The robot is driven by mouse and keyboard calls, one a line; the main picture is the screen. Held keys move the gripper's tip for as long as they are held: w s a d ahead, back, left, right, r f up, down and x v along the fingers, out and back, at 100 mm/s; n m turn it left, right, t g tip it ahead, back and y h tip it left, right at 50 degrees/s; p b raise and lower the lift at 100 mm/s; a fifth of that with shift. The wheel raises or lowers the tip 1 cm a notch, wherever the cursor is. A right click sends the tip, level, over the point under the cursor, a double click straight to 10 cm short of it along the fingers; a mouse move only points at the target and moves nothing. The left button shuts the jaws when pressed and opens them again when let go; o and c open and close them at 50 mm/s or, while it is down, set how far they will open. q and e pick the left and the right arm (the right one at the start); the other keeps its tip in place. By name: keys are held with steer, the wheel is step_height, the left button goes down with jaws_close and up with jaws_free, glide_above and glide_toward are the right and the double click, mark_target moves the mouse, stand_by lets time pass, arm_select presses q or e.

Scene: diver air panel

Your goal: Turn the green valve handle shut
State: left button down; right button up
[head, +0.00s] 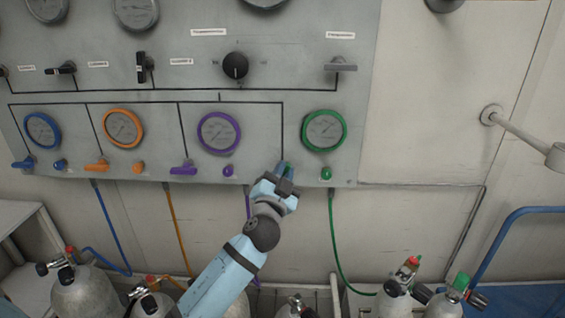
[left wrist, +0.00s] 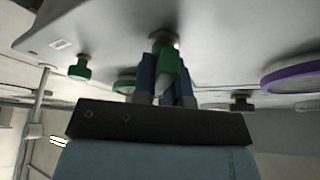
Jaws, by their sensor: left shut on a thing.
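The green valve handle (head: 289,166) is on the lower edge of the grey panel, left of the green-ringed gauge (head: 324,130). In the head view my left gripper (head: 284,177) hides most of it. In the left wrist view the handle (left wrist: 167,62) sits between the two blue fingers of my left gripper (left wrist: 167,82), which is shut on it. Its tip points from the stem toward my palm. My right gripper is not in view.
A green knob (head: 327,173) is just right of my gripper, and a purple knob (head: 228,171) and purple handle (head: 184,170) are to its left. A green hose (head: 334,240) hangs below the panel. Gas cylinders (head: 394,303) stand along the bottom.

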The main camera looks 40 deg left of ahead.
arm_select(q)
steer(key=m+h+p, duration=0.1)
steer(key=m+p, duration=0.1)
steer(key=p, duration=0.1)
steer(key=m+g+h+p, duration=0.1)
steer(key=m+p, duration=0.5)
steer(key=shift+r+h, duration=0.3)
steer(key=shift+h, duration=0.1)
steer(key=m+p, duration=0.1)
steer(key=p, duration=0.2)
steer(key=m+g+h+p, duration=0.1)
steer(key=m+p, duration=0.1)
steer(key=p, duration=0.1)
steer(key=shift+f, duration=0.25)
steer(key=shift+f+m+g, duration=0.1)
steer(key=shift+m+g, duration=0.2)
steer(key=shift+m, duration=0.1)
steer(key=shift+p, duration=0.45)
steer(key=shift+f+m, duration=0.2)
steer(key=shift+m, duration=0.2)
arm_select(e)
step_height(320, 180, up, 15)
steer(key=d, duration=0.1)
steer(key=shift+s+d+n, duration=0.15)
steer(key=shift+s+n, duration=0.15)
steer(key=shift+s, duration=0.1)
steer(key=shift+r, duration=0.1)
